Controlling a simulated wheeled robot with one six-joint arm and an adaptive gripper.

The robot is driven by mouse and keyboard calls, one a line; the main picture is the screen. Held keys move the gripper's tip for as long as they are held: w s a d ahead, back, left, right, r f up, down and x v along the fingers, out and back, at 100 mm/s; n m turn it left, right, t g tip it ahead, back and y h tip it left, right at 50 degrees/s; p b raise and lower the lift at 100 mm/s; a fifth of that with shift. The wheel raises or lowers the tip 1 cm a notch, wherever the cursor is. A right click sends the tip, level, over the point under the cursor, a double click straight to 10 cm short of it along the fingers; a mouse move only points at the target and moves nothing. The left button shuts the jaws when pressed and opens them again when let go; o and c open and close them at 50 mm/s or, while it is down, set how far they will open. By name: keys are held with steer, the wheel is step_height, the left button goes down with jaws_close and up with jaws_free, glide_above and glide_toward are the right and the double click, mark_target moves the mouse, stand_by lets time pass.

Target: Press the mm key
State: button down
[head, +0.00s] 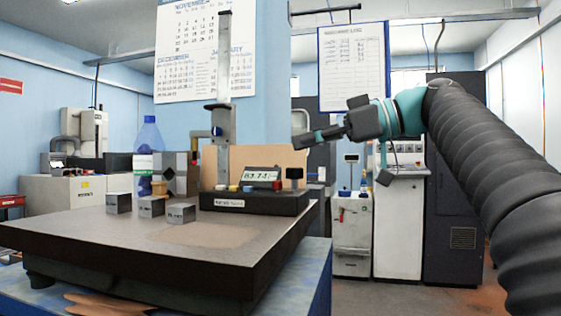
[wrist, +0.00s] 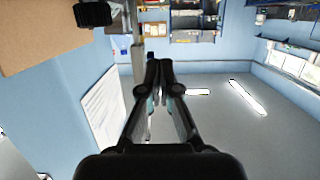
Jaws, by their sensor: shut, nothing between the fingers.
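A height gauge with a black base (head: 225,202) and a tall upright column (head: 224,60) stands on a dark surface plate (head: 150,238). Its tilted digital display (head: 262,174) shows digits that look like 83.74. My gripper (head: 298,140) is in the air right of the column, above the display, apart from the gauge. In the wrist view its fingers (wrist: 160,72) are together and empty.
Several grey metal blocks (head: 151,206) and a blue bottle (head: 147,158) stand left of the gauge. A brown board (head: 262,158) is behind it. A black knob (head: 293,173) rises at the base's right end. The plate's front is clear.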

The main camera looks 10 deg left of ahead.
glide_above(258, 193)
step_height(258, 193, down, 2)
steer(key=shift+d+f, duration=0.1)
step_height(258, 193, down, 3)
steer(key=shift+w+f+b, duration=0.1)
steer(key=shift+b, duration=0.55)
steer(key=shift+f, duration=0.45)
